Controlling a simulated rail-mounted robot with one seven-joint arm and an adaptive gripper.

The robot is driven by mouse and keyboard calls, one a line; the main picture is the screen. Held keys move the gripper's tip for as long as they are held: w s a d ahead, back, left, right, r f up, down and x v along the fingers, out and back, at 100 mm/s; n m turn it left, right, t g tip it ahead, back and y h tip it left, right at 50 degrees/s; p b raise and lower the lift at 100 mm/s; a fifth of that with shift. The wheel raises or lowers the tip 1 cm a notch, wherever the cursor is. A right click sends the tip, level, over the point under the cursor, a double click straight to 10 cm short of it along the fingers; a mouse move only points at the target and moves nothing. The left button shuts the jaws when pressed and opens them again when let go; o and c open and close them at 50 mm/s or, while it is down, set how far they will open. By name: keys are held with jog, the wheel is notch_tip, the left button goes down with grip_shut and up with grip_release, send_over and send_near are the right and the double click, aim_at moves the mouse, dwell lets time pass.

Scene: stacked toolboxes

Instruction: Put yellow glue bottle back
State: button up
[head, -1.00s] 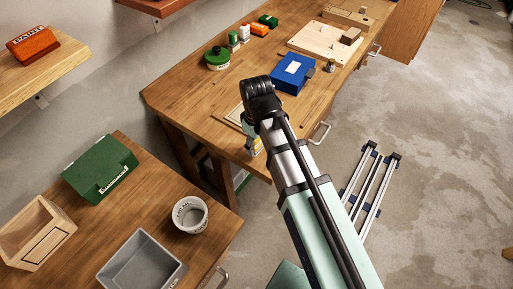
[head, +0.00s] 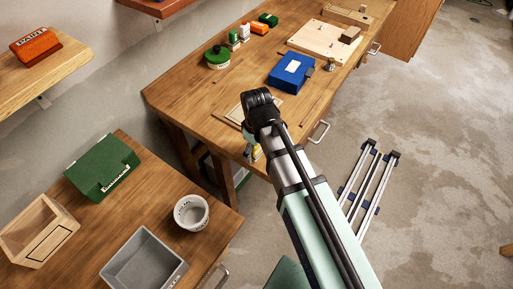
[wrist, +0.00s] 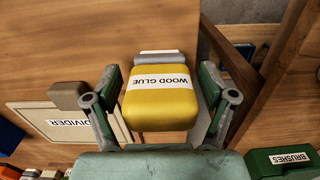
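The yellow glue bottle (wrist: 160,105), labelled "WOOD GLUE", sits between the two fingers of my gripper (wrist: 163,90) in the wrist view. The fingers lie close along both its sides, and my gripper looks shut on it. A grey part shows at its far end. In the head view my gripper (head: 253,150) points down near the workbench's (head: 205,115) front edge, mostly hidden by my arm. Only a small yellow patch of the bottle (head: 257,153) shows there. Whether the bottle touches any surface cannot be told.
A divider board (wrist: 75,123) lies on the bench beside my gripper. A blue box (head: 291,72), a green-lidded pot (head: 217,57) and small bottles stand farther back. A lower table holds a green toolbox (head: 102,167), wooden box, grey bin (head: 145,262) and white pot (head: 191,212).

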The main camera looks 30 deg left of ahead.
jog(key=shift+f, duration=0.1)
jog(key=shift+f+b, duration=0.1)
jog(key=shift+b, duration=0.3)
notch_tip(320, 180, up, 18)
jog(key=b, duration=0.4)
jog(key=shift+f+b, duration=0.2)
jog(key=shift+b, duration=0.15)
jog(key=shift+w, duration=0.1)
